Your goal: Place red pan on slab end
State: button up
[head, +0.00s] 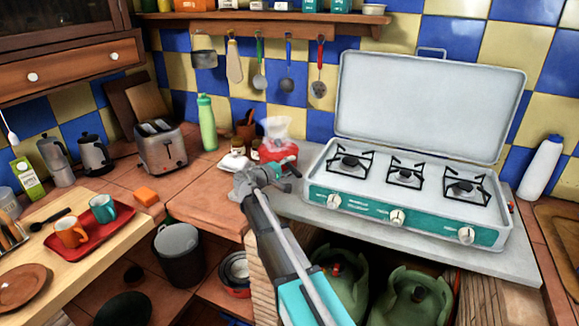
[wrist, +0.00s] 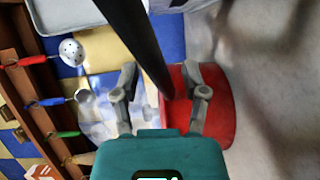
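The red pan (wrist: 215,115) shows in the wrist view as a round red body, right of centre, partly covered by a finger. A black bar that looks like its handle runs from the top edge down between the fingers of my gripper (wrist: 160,68). The fingers stand apart with space beside the bar, and I see no firm grip. In the head view my gripper (head: 265,176) is just in front of a red body (head: 278,152) with a clear shape above it. The pale slab (head: 308,212) lies under the stove; its left end is partly hidden by my arm.
The teal camping stove (head: 400,210) with its raised lid (head: 425,105) fills most of the slab. A green bottle (head: 207,122) and a toaster (head: 160,147) stand to the left. Utensils hang on the tiled wall. Green gas cylinders (head: 410,300) stand below.

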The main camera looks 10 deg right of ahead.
jog(key=shift+a, duration=0.15)
jog(key=v, duration=1.1)
jog(key=shift+s+a+r+p, duration=0.15)
jog(key=shift+s+a+p, duration=0.05)
jog(key=shift+a+p, duration=0.15)
jog(key=shift+s, duration=0.1)
dwell(0.5)
